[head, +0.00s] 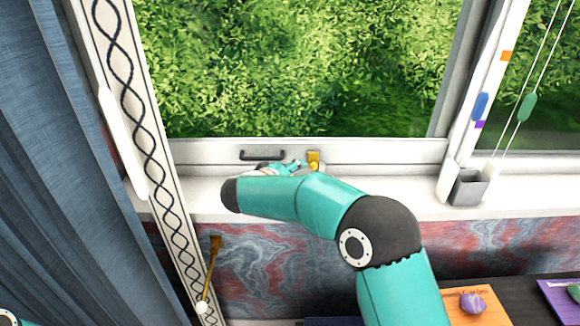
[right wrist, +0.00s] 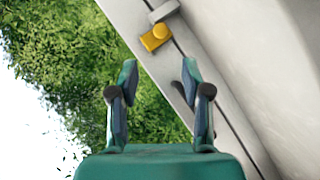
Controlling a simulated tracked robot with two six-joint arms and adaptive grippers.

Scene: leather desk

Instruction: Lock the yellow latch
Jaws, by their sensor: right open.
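The yellow latch (head: 314,159) sits on the lower window frame (head: 400,151), to the right of a dark handle. In the right wrist view the latch (right wrist: 155,37) is beyond the fingertips, with a grey catch piece (right wrist: 163,10) beside it. My right gripper (head: 296,167) is just in front of the frame, close to the latch at its left and below. My left gripper is not visible; only a bit of teal shows at the bottom left corner.
A dark handle (head: 262,155) is on the window frame. A blue curtain (head: 50,180) fills the left. A purple stone (head: 472,302) lies at the lower right.

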